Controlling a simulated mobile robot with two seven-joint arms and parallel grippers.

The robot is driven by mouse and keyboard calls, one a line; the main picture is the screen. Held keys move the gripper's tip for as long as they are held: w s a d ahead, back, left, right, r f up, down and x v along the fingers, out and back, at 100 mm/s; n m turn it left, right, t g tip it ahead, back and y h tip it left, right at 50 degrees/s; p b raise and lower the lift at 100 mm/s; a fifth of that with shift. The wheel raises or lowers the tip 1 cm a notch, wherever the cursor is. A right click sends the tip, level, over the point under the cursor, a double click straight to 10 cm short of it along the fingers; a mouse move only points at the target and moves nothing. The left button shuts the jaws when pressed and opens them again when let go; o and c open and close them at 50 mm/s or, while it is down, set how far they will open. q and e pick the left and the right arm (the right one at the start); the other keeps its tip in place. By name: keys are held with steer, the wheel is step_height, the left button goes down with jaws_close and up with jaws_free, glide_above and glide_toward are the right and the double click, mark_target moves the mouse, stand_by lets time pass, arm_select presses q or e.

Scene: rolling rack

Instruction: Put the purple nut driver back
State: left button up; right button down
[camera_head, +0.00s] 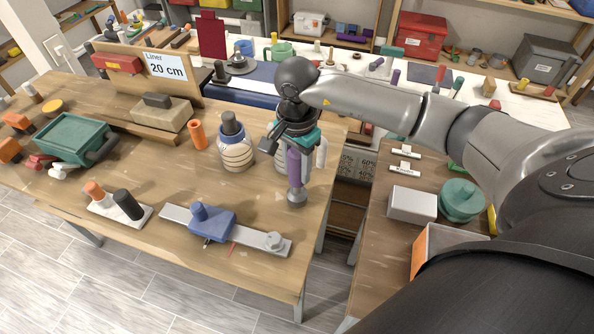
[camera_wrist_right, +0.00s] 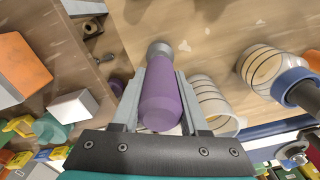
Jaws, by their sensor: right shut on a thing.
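The purple nut driver (camera_head: 295,167) is held in my right gripper (camera_head: 290,148). It hangs roughly upright, its grey metal end down, over the right part of the wooden table (camera_head: 180,280). In the right wrist view, the purple handle (camera_wrist_right: 161,95) sits between the two grey fingers of the right gripper (camera_wrist_right: 155,85), with its metal end pointing away. I cannot tell whether the metal end touches the tabletop. My left gripper is not in view.
A striped jar (camera_head: 236,152) with a dark-handled tool stands left of the nut driver; another pale jar (camera_wrist_right: 213,97) is partly hidden behind my gripper. A blue clamp-like block on a metal bar (camera_head: 210,222) lies in front. A second table with a green round container (camera_head: 461,200) is right.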

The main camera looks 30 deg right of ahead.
step_height(320, 180, down, 2)
steer(key=shift+f, duration=0.15)
steer(key=shift+c, duration=2.1)
jaws_free()
steer(key=shift+r, duration=0.35)
step_height(320, 180, up, 12)
steer(key=shift+f+b, duration=0.15)
steer(key=shift+b, duration=0.4)
